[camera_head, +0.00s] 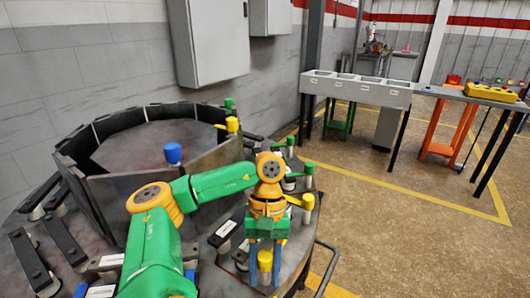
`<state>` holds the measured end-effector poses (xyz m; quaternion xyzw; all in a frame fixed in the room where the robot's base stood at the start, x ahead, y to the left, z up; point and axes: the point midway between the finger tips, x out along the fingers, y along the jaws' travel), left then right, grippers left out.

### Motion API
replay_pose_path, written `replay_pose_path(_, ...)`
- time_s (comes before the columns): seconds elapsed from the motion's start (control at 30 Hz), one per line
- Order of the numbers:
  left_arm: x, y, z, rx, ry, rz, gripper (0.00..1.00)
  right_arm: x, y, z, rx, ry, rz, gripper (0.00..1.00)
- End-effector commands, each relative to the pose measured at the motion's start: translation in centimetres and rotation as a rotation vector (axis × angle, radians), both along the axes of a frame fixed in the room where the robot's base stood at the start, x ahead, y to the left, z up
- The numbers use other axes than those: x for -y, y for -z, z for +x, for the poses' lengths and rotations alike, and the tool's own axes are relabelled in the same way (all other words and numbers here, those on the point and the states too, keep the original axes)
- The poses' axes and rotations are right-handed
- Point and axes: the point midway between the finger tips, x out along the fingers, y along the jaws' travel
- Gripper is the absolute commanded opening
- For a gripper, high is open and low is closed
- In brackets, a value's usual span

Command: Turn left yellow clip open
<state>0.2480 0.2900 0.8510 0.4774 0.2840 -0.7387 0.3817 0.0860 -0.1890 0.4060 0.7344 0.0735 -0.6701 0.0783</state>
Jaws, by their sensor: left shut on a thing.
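My left arm comes in from the bottom left over the round furnace (110,233), and its gripper (265,266) points down at the near right of the rim. A second yellow clip (300,202) stands just behind and right of the gripper, partly beside my wrist. Another yellow clip (232,125) is farther back on the rim. My right gripper is not in view.
A curved metal wall rises inside the furnace. Tables (357,87) stand at the back right; the floor (400,240) at right is clear.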

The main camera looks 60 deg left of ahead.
Motion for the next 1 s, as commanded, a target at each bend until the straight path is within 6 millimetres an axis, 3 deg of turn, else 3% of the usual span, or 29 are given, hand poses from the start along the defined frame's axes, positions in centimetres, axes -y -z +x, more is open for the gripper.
replay_pose_path(0.57,-0.05,0.00,-0.05,-0.001,0.032,0.001,0.00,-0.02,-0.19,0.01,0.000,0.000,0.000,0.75)
replay_pose_path(0.6,-0.05,0.00,-0.05,-0.001,0.032,0.001,0.42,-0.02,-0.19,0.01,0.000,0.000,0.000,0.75)
replay_pose_path(0.7,-0.04,0.00,-0.05,-0.001,0.032,0.001,0.68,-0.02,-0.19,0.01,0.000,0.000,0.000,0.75)
replay_pose_path(1.0,-0.08,-0.22,0.03,0.001,0.031,0.000,0.68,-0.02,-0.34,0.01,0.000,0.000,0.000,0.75)
